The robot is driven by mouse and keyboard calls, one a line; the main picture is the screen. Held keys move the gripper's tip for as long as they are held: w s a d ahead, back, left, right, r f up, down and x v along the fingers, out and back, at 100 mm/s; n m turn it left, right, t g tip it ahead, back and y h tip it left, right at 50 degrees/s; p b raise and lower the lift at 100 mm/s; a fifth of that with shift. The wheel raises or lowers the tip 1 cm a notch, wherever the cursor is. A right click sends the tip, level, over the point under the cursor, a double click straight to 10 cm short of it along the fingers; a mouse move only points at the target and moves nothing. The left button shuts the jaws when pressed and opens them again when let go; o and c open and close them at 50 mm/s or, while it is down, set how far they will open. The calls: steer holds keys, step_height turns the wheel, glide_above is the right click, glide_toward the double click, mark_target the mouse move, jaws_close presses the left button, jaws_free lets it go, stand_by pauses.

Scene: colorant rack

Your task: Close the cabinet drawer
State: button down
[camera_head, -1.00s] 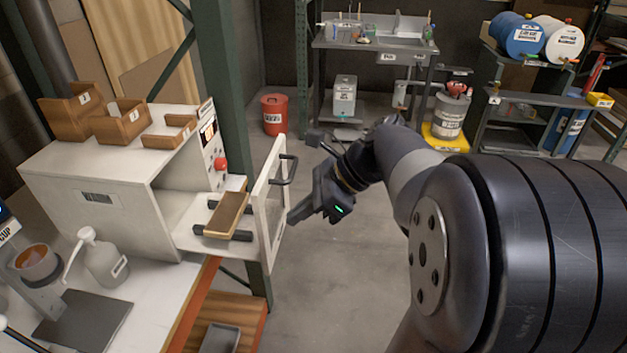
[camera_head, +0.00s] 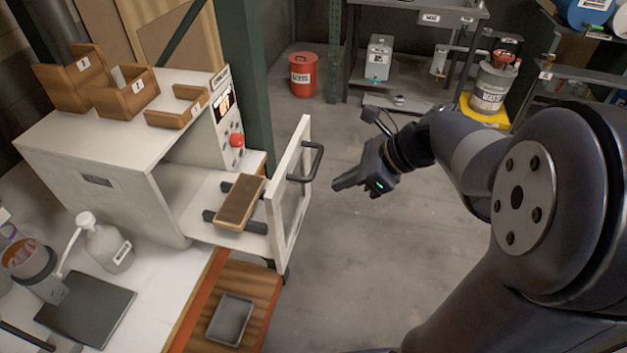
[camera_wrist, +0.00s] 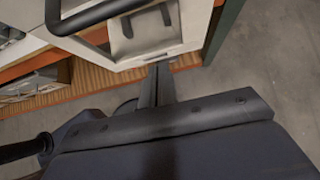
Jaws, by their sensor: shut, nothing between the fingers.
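The cabinet (camera_head: 95,165) is a white box on the bench at the left, with its drawer (camera_head: 228,228) pulled out to the right. The drawer has an upright framed front (camera_head: 291,205) with a dark handle (camera_head: 312,162). A brown block (camera_head: 240,203) lies on dark supports in the drawer. My gripper (camera_head: 338,185) is shut and empty, just right of the drawer front, with a gap between them in the head view. In the wrist view, the fingers (camera_wrist: 156,72) point toward the drawer front, and the dark handle (camera_wrist: 95,14) is at upper left.
Wooden bins (camera_head: 123,92) sit on the cabinet top. A white bottle (camera_head: 103,243) and a dark plate (camera_head: 86,308) are on the bench. A grey tray (camera_head: 231,318) lies on a lower wooden shelf. A green post (camera_head: 246,80) stands behind the cabinet. The floor right of the drawer is clear.

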mark_target(298, 190)
steer(key=shift+w+a+f+p, duration=0.15)
steer(key=shift+w+a+f, duration=0.25)
steer(key=shift+a, duration=0.65)
steer(key=shift+w+a+f+p, duration=0.1)
steer(key=shift+w+a+f, duration=0.3)
steer(key=shift+a, duration=0.6)
steer(key=shift+w+a+f+p, duration=0.15)
steer(key=shift+w+a+f, duration=0.25)
steer(key=shift+a, duration=0.65)
steer(key=w+a+p, duration=0.2)
steer(key=w+a, duration=0.1)
steer(key=a, duration=0.7)
steer(key=w+a+p, duration=0.3)
steer(key=w+a, duration=0.1)
steer(key=a, duration=0.6)
steer(key=shift+p, duration=0.3)
steer(key=shift+w+a, duration=0.1)
steer(key=shift+r, duration=0.1)
